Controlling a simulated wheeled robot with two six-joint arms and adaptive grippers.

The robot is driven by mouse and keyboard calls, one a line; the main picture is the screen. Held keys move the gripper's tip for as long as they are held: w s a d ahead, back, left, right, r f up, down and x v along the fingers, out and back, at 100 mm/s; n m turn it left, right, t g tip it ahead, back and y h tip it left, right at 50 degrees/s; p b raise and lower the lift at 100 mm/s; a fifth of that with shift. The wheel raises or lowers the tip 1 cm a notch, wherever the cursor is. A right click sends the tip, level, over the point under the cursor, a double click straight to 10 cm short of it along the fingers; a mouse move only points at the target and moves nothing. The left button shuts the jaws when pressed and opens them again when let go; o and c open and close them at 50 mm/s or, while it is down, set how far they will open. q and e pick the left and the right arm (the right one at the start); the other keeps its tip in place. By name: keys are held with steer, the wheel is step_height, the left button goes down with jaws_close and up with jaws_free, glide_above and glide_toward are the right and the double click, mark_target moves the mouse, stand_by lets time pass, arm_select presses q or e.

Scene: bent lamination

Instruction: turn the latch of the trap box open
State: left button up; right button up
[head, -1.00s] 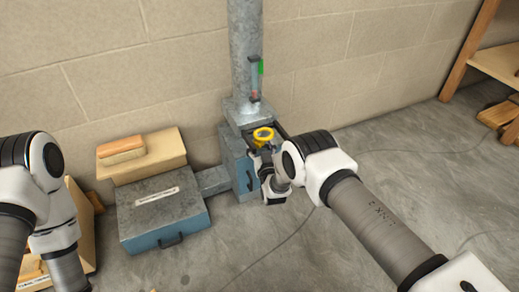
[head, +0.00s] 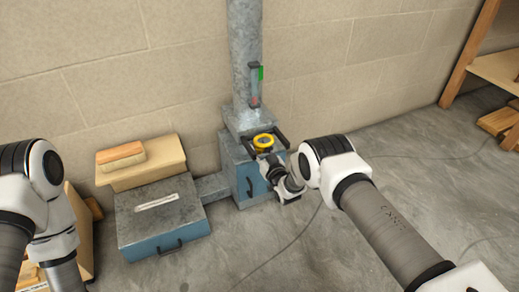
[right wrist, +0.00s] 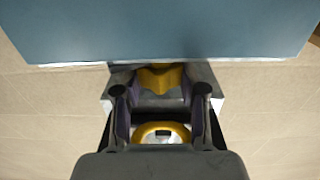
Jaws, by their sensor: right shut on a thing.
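The trap box (head: 252,175) is the blue and grey box at the foot of the pipe. A handle (head: 249,187) is on its front. The right gripper (head: 264,141) is at the top of this box, its dark fingers on either side of a yellow round piece (head: 263,143), which seems to be the latch. The right wrist view shows the gripper (right wrist: 161,100) shut on a yellow piece (right wrist: 160,77) beneath a blue surface (right wrist: 160,30). A yellow-rimmed disc (right wrist: 160,132) sits nearer the palm. Fingers partly hide the latch. The left arm is at the left edge, its gripper out of view.
A grey pipe (head: 244,50) with a small gauge (head: 254,85) rises along the block wall. A flat blue box (head: 162,228) joins the trap box on the left. A brick (head: 120,155) lies on a wooden box behind it. Floor at the right is mostly clear.

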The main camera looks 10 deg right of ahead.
steer(key=shift+d+n+g+y+b, duration=0.1)
steer(key=shift+n+g+y+b, duration=0.25)
steer(key=shift+n+y, duration=0.9)
steer(key=shift+m, duration=0.35)
steer(key=o, duration=1.2)
steer(key=shift+c, duration=0.2)
steer(key=v, duration=1.2)
steer(key=shift+d, duration=0.1)
